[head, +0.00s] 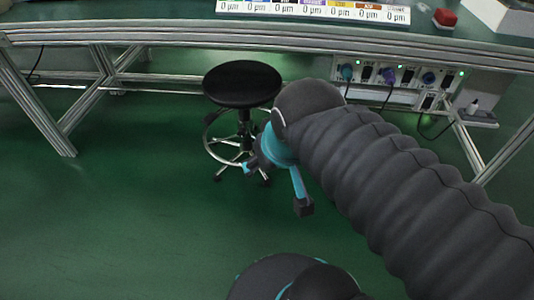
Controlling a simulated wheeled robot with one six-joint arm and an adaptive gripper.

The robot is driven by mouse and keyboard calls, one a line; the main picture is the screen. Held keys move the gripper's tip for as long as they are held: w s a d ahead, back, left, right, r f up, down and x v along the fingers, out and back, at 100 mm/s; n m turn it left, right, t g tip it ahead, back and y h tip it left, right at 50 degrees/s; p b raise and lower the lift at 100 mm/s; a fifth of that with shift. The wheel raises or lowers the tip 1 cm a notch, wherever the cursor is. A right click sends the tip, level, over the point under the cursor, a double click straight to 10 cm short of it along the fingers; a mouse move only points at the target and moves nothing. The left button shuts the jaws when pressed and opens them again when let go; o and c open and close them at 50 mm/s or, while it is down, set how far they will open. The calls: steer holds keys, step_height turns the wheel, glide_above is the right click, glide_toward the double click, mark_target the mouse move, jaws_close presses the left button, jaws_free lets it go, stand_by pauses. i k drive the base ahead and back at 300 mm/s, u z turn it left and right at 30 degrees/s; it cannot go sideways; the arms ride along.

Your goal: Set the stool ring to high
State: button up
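The stool has a round black seat (242,84) and stands on the green floor in front of the bench. Its chrome foot ring (211,153) circles the column low down, a little above the casters; its right part is hidden behind my gripper and arm. My gripper (276,188), with teal and black fingers, hangs right of the stool's column and in front of it in the picture. The fingers are spread apart with nothing seen between them. I cannot tell whether a finger touches the ring.
The bench (170,38) runs across the back on metal frame legs, with a slanted leg (42,115) at left. A panel of sockets and plugs (395,78) hangs under it at right. A red block (445,18) lies on top. The floor at left is clear.

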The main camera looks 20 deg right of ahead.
mark_target(248, 125)
steer(key=z, duration=0.1)
steer(key=k, duration=0.5)
steer(key=u, duration=1)
steer(key=i, duration=0.7)
steer(key=z, duration=0.8)
